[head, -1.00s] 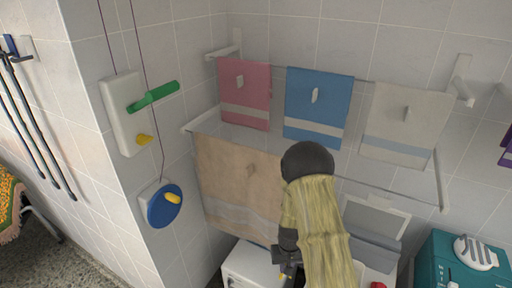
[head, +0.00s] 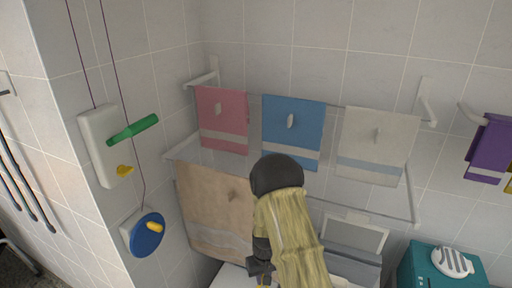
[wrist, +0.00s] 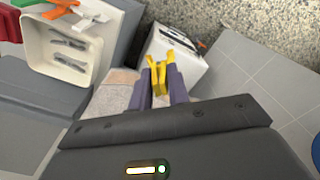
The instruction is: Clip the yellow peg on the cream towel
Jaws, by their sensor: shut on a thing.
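My gripper (wrist: 160,92) is shut on the yellow peg (wrist: 159,66), whose prongs point away from the jaws in the wrist view. In the head view my gripper (head: 262,270) hangs low at the bottom edge, below the towels, and the peg is barely visible there. The cream towel (head: 374,155), with a pale blue-grey band, hangs at the right of the upper rail. A small pale clip (head: 377,134) shows on it. My gripper is well below and left of this towel, apart from it.
A pink towel (head: 221,125) and a blue towel (head: 292,145) share the upper rail. A beige towel (head: 208,215) hangs on the lower rail, left of my arm. A teal box (head: 425,270) stands at right. The wrist view shows a white bin (wrist: 60,68) and white box (wrist: 190,58).

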